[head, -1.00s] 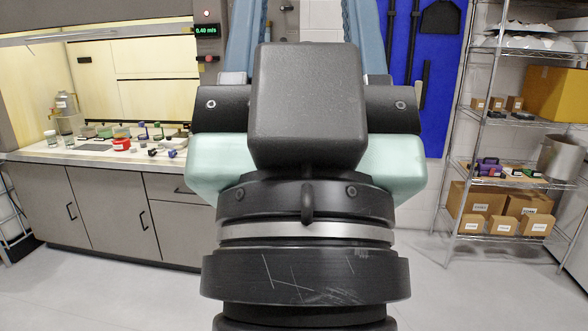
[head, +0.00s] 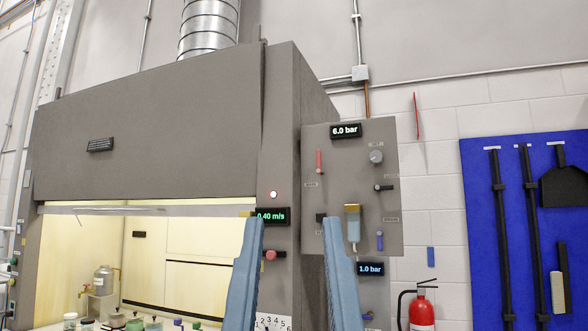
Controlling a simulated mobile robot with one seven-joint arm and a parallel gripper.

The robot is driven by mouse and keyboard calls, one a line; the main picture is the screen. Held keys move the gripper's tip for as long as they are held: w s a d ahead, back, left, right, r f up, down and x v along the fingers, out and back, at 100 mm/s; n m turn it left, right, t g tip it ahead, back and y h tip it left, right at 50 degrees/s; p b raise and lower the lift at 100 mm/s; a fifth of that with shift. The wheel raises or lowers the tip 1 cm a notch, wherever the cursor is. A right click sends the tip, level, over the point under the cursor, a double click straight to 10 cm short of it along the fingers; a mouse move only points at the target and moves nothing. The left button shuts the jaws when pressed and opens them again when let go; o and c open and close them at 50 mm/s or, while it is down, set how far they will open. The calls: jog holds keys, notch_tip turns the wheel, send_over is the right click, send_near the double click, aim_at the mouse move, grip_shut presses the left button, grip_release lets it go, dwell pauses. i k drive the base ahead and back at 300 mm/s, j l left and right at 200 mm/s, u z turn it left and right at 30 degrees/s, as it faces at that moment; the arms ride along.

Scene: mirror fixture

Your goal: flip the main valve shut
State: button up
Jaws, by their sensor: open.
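A grey panel (head: 335,235) is fixed on the right side of the fume hood. It carries a red lever (head: 319,161) that stands upright, a round grey knob (head: 376,157), a black lever (head: 385,187) lying level and a small blue lever (head: 380,240) pointing down. The labels are too small to read, so I cannot tell for sure which is the main valve. The upper display (head: 346,130) reads 6.0 bar and the lower display (head: 370,269) reads 1.0 bar. My gripper (head: 294,222) is open and empty, its two blue fingers pointing up, below the red lever in the picture.
The fume hood (head: 150,130) fills the left, with a 0.40 m/s display (head: 271,216) and a red knob (head: 270,255) on its post. A fire extinguisher (head: 421,310) and a blue tool board (head: 475,220) are at right. A red plate (head: 416,115) juts from the wall.

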aim_at(318, 171)
jog(key=i+z, duration=0.1)
jog(key=i, duration=0.25)
jog(key=i+j+z, duration=0.1)
jog(key=i, duration=0.25)
jog(key=i+j, duration=1.85)
jog(key=j, duration=0.15)
jog(key=k+j+u, duration=0.05)
